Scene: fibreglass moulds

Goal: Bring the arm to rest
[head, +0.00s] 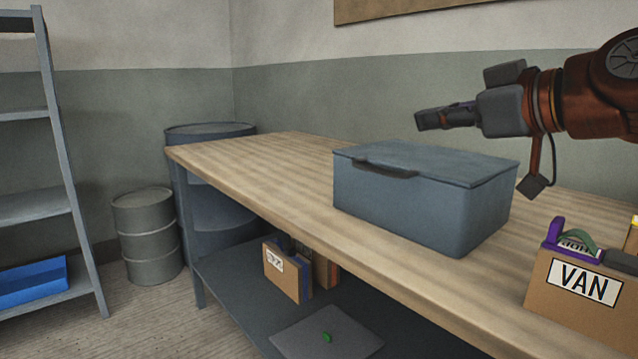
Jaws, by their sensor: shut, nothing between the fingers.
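My gripper (431,119) is in the head view at the upper right, held out level and pointing left. It is shut and nothing shows between its fingers. My arm reaches in from the right edge with orange-brown links. The gripper hangs in the air above a grey-blue lidded box (405,205) on the wooden workbench (250,165). There is a visible gap between the gripper and the box lid. The lid is closed, with a dark handle at its front edge.
A cardboard box marked VAN (575,318) stands at the bench's right end, holding a purple-handled item (555,236). Below, a shelf (235,290) holds upright folders and a grey sheet (320,338). Drums (148,240) and a shelving rack (70,180) stand left. The bench's left part is clear.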

